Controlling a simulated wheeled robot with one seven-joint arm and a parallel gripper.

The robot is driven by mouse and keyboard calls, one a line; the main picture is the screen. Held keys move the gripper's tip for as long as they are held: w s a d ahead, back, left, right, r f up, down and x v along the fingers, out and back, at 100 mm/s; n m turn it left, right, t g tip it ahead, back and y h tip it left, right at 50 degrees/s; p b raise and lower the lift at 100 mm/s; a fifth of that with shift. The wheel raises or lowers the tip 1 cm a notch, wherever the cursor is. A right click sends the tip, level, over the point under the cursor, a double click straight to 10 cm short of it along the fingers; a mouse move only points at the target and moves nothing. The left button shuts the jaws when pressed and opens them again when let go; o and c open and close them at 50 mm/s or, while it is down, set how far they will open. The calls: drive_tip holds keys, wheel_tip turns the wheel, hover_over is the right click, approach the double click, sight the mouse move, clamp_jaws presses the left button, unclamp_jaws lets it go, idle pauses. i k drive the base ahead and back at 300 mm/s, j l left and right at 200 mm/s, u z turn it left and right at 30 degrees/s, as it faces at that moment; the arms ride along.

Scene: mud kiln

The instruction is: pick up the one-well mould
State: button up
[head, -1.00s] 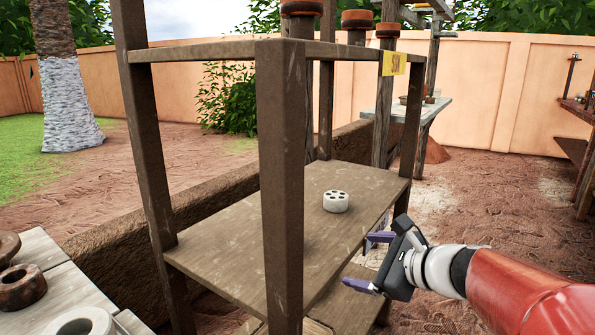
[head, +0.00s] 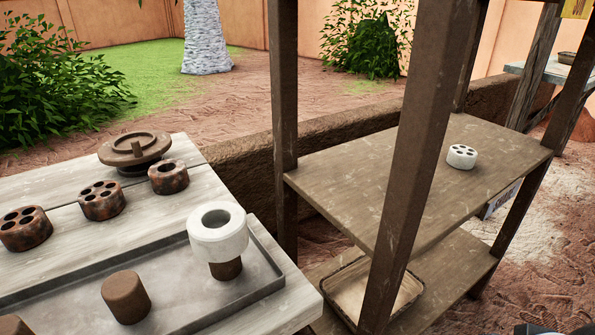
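Two rusty moulds with several wells, a nearer one (head: 25,228) and a farther one (head: 101,200), stand on the same table. Only a dark sliver of what looks like my gripper (head: 555,329) shows at the bottom right edge, away from the table. Its fingers are not clear.
A shallow grey tray (head: 180,322) holds brown plugs, one standing free (head: 126,297). A wooden shelf rack (head: 360,190) stands right of the table, its post close by. A white several-holed mould (head: 462,156) sits on its board. A low brown wall (head: 240,165) runs behind.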

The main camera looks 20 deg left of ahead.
sight(218, 232)
drive_tip(key=k+l+u, duration=0.2)
drive_tip(key=u, duration=1.65)
